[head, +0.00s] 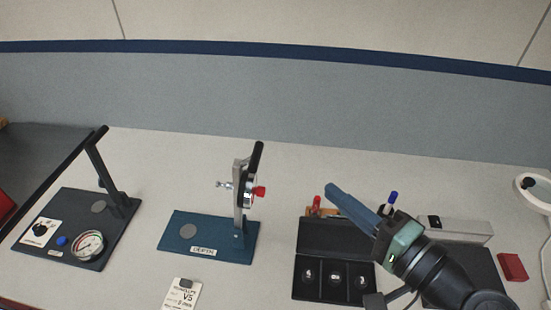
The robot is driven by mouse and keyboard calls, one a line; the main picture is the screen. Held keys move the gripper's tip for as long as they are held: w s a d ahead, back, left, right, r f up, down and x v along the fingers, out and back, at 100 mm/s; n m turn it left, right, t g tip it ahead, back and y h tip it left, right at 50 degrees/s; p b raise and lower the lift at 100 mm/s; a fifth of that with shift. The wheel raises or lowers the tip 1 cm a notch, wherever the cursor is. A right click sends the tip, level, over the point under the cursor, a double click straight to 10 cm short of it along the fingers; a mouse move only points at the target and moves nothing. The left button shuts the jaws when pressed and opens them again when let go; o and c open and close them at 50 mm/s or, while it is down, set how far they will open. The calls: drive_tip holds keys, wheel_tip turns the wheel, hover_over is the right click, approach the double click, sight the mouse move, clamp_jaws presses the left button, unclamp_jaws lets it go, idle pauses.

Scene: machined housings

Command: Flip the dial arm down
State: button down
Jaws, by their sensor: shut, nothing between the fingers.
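The dial arm (239,190) stands upright from a hinge at the right end of a blue base plate (180,241) in the head view. It carries a round dial seen nearly edge-on, a red knob (259,192) on its right, a silver stem on its left and a black handle (257,158) at the top. A grey disc (188,231) lies on the plate left of the arm. My gripper (331,188) is to the right of the dial arm, apart from it, with its blue fingers shut and empty, pointing up and left.
A dark fixture (65,213) with a gauge and its own raised black arm stands at left. A black tray (307,291) with several round parts lies below my gripper. A tag (184,295) lies in front of the blue plate. A red block (512,267) is at far right.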

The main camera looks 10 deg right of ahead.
drive_tip(key=s+a+p+x, duration=0.1)
drive_tip(key=p+x, duration=0.3)
drive_tip(key=x, duration=0.9)
drive_tip(key=shift+s+a, duration=0.2)
drive_tip(key=shift+a, duration=0.5)
drive_tip(key=shift+f, duration=0.1)
drive_tip(key=shift+p, duration=0.3)
